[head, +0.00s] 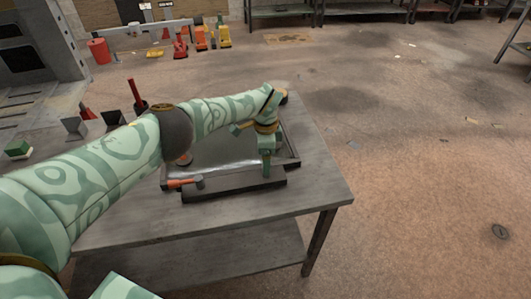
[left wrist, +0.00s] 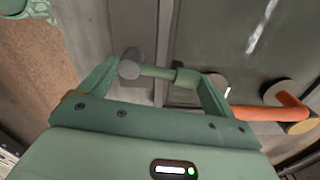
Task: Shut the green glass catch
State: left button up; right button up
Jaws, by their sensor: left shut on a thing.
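The green catch (left wrist: 160,72) shows in the left wrist view as a short green bar with a grey round knob (left wrist: 131,66) at its left end. It lies crosswise between the two fingers of my left gripper (left wrist: 155,82), which is shut on it. In the head view my left gripper (head: 266,150) reaches down to the right part of the glass frame (head: 235,186) on the table. The gripper hides most of the catch there, so its exact angle to the frame is unclear. My right gripper is not in view.
An orange catch (head: 183,183) sits on the near frame bar; it also shows in the left wrist view (left wrist: 285,112). A red-handled tool (head: 136,95) and dark blocks (head: 75,127) stand at the table's left. The table's right end (head: 320,190) is clear.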

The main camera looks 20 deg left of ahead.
pick_arm(q)
jog(key=o, duration=1.1)
jog(key=shift+w+a+r, duration=0.15)
jog(key=shift+w+r, duration=0.05)
jog(key=shift+w, duration=0.05)
jog(key=shift+r, duration=0.1)
notch_tip(320, 180, up, 7)
jog(key=p, duration=0.3)
notch_tip(320, 180, up, 9)
jog(key=shift+s+r+p, duration=0.1)
jog(key=shift+p, duration=0.5)
